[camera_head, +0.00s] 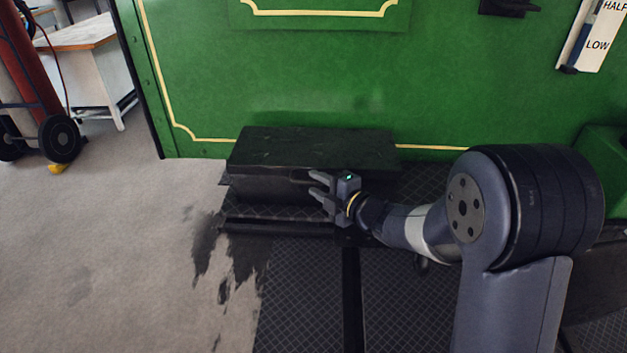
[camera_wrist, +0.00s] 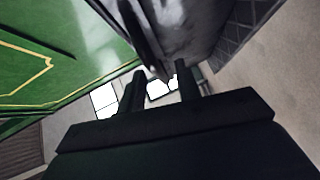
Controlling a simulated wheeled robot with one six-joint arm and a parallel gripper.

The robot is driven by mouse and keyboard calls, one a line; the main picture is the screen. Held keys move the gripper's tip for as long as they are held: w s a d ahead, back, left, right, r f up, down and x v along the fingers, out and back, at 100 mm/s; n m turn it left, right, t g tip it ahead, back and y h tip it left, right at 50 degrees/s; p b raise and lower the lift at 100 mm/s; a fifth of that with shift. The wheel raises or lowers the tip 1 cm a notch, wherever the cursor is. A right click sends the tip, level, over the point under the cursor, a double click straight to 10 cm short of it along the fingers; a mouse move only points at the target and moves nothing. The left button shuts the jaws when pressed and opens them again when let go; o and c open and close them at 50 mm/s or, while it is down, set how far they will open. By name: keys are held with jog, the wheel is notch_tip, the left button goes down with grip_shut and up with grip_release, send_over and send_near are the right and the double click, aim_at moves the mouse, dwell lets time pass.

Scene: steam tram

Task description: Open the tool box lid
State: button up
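The dark tool box (camera_head: 310,182) stands low against the green panel in the head view. Its flat black lid (camera_head: 310,148) lies down over it, and I see no gap under it. My gripper (camera_head: 314,183) is at the box's front, right of its middle, with fingers pointing left and spread apart. In the wrist view, the two dark fingers (camera_wrist: 162,88) are also apart. A thin dark bar (camera_wrist: 148,45) and a grey face, probably the box's, reach toward the fingers from above. I cannot tell whether the bar lies between the fingers or touches them.
The green panel (camera_head: 300,75) with yellow lining rises behind the box. Dark checkered plates (camera_head: 300,300) lie in front and below. A hand truck with a red cylinder (camera_head: 28,60) and a white table (camera_head: 85,60) stand far left. The floor (camera_head: 110,240) at left is clear.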

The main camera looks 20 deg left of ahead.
jog(key=shift+x, duration=1.05)
grip_shut()
